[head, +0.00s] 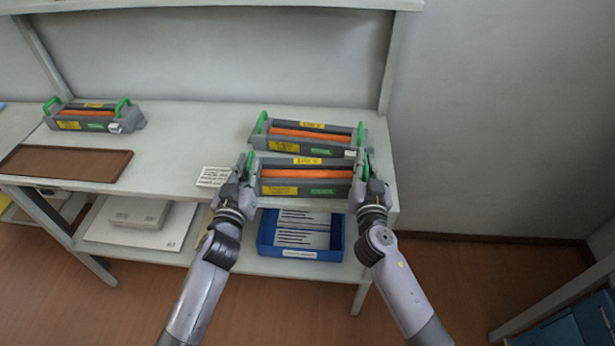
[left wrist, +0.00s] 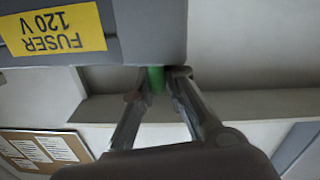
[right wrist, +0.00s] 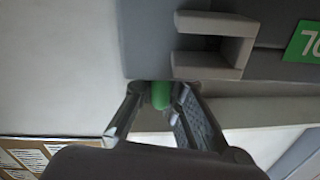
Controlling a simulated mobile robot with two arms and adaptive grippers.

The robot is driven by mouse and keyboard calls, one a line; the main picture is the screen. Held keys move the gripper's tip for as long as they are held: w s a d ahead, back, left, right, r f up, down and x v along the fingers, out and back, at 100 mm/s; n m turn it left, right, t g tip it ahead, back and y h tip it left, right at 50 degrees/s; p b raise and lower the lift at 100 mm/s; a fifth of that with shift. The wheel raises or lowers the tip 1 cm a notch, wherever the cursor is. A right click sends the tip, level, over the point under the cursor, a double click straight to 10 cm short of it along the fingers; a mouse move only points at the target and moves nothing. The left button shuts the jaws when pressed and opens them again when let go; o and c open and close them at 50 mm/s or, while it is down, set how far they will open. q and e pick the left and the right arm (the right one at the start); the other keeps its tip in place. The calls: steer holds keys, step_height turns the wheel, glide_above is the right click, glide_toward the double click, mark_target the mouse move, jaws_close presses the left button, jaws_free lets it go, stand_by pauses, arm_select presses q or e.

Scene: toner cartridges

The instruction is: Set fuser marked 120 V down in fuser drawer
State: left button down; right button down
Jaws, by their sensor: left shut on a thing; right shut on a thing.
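The fuser marked 120 V (head: 305,178) is a grey block with an orange roller, yellow and green labels and green end handles. Its yellow label reads "FUSER 120 V" upside down in the left wrist view (left wrist: 52,32). My left gripper (head: 244,172) is shut on its left green handle (left wrist: 156,79). My right gripper (head: 366,172) is shut on its right green handle (right wrist: 161,95). The fuser is level at the front of the bench; I cannot tell whether its underside touches anything. I cannot make out a fuser drawer for certain.
A similar fuser (head: 310,137) stands close behind the held one. Another (head: 90,116) stands at the bench's left, near a brown mat (head: 65,163). A blue tray (head: 300,253) with papers sits on the lower shelf. Blue furniture (head: 573,330) stands lower right, with open floor before it.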

stand_by(0.3)
